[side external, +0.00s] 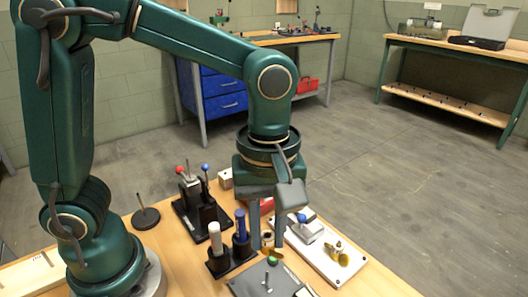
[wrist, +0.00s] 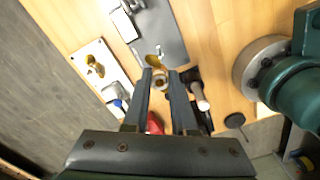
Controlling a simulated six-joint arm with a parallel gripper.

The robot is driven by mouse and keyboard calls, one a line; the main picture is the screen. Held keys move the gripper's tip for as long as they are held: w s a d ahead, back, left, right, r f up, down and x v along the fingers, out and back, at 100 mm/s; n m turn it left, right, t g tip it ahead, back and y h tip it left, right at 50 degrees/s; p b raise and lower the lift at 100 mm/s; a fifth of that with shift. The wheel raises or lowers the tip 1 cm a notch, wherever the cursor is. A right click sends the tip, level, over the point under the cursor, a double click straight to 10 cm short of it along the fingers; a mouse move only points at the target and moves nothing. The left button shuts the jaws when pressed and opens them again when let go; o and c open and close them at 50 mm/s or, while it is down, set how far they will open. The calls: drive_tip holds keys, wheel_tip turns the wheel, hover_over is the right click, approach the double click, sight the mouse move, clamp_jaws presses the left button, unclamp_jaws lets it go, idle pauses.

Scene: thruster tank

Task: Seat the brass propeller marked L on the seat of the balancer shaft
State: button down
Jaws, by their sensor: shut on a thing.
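My gripper (side external: 267,244) points straight down, its two fingers shut on a small round part with a brass-coloured piece, which looks like a brass propeller (wrist: 160,82). The fingers hide much of it, and no letter can be read. In the wrist view it lies between the fingertips, over the near edge of a grey plate (wrist: 165,36). In the side view the grey plate (side external: 247,283) carries a short upright pin (side external: 267,283), perhaps the balancer shaft, and a green knob (side external: 274,261). Another brass propeller-like part (side external: 341,256) lies on a white board (side external: 325,272).
A grey block with a blue knob (side external: 302,218) stands on the white board. A holder with white (side external: 215,238) and blue (side external: 241,225) posts stands left of my gripper. Behind it are a black stand with red and blue knobs (side external: 187,177) and a dark round base (side external: 146,218).

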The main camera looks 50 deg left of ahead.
idle(0.3)
drive_tip(key=shift+s+a+r+n, duration=0.2)
drive_tip(key=shift+s+n, duration=0.1)
drive_tip(key=shift+n, duration=0.6)
drive_tip(key=a+r+n, duration=0.2)
drive_tip(key=a+n, duration=0.4)
drive_tip(key=a, duration=0.2)
drive_tip(key=a+r+n, duration=0.3)
drive_tip(key=a+n, duration=0.4)
drive_tip(key=a, duration=0.2)
drive_tip(key=a+r+n, duration=0.2)
drive_tip(key=a+n, duration=0.5)
drive_tip(key=a, duration=0.1)
drive_tip(key=shift+s+a+r, duration=0.15)
drive_tip(key=shift+a+r, duration=0.05)
drive_tip(key=shift+a, duration=0.05)
drive_tip(key=shift+f, duration=2)
